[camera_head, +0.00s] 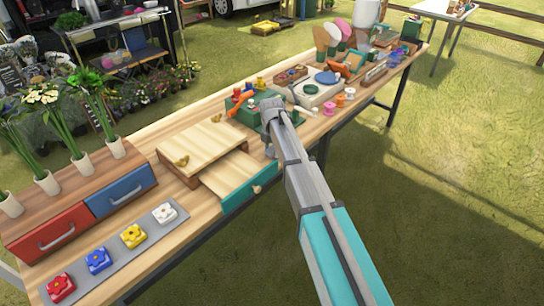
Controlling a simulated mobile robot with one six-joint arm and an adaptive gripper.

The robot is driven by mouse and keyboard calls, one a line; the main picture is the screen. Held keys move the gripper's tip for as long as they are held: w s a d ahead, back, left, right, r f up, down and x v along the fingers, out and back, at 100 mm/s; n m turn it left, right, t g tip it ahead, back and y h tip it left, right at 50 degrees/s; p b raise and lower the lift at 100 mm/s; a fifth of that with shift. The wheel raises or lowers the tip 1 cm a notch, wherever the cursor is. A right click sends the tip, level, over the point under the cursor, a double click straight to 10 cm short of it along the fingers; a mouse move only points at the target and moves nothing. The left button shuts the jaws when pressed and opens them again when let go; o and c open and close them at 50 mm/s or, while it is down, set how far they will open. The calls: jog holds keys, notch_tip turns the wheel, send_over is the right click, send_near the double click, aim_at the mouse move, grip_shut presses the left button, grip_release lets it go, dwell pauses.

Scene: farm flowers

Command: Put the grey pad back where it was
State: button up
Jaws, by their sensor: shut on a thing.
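I cannot tell from this view whether that thing is the grey pad. A flat grey strip (118,260) lies at the table's near left, bearing red, blue, yellow and white flower blocks. No separate grey pad can be made out.
The drawer with a teal front juts out from a light wooden box (200,145). A cabinet with red and blue drawers (85,205) stands left, with potted flowers on it. Brushes, spools (330,108) and tools crowd the table's far right. Grass lies free in front.

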aim_at(272, 150)
jog(key=shift+f, duration=0.4)
jog(key=shift+f, duration=0.1)
jog(key=o, duration=1)
notch_tip(272, 150, up, 12)
jog(key=p, duration=1.1)
jog(key=shift+p, duration=0.4)
dwell(0.5)
